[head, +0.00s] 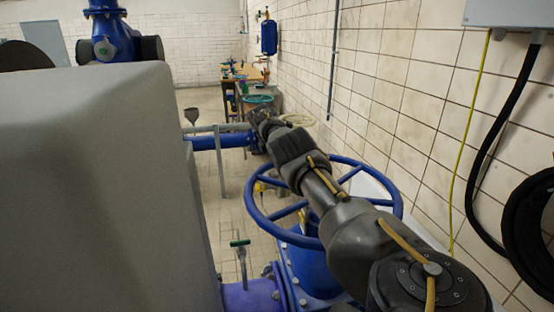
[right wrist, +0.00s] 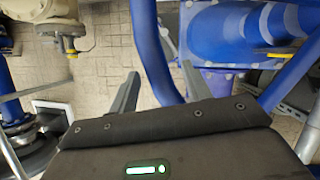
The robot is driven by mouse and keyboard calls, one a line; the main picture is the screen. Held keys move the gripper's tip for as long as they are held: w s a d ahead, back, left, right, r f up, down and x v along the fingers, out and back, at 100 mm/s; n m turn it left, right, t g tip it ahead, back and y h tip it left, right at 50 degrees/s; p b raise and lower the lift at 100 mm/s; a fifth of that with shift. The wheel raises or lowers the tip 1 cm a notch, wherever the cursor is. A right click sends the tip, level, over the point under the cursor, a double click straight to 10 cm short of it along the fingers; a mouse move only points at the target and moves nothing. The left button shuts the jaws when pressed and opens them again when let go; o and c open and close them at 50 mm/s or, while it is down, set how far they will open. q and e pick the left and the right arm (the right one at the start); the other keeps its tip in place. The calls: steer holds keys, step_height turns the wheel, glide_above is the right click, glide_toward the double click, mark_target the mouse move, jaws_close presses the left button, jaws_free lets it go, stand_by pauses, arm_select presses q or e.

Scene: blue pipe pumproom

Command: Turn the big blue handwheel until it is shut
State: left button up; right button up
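The big blue handwheel (head: 290,209) lies roughly level in the middle of the head view, above a blue valve body (head: 312,268). My right arm reaches over it from the lower right and hides part of its rim and spokes. In the right wrist view my right gripper (right wrist: 160,70) is open, with its two grey fingers apart. A blue tube of the handwheel (right wrist: 150,50) runs between them, with visible gaps to the fingers. In the head view I cannot make out the fingertips. My left gripper is not in view.
A large grey block (head: 100,190) fills the left. A white tiled wall (head: 400,100) with a black hose (head: 530,230) stands at the right. A small green-handled valve (head: 239,243) is left of the wheel. A blue pipe (head: 205,142) and workbench (head: 262,88) lie beyond.

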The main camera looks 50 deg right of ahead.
steer(key=shift+w+a+r, duration=0.1)
steer(key=shift+a+r, duration=0.05)
steer(key=shift+r, duration=0.3)
steer(key=v, duration=1)
steer(key=shift+f, duration=0.1)
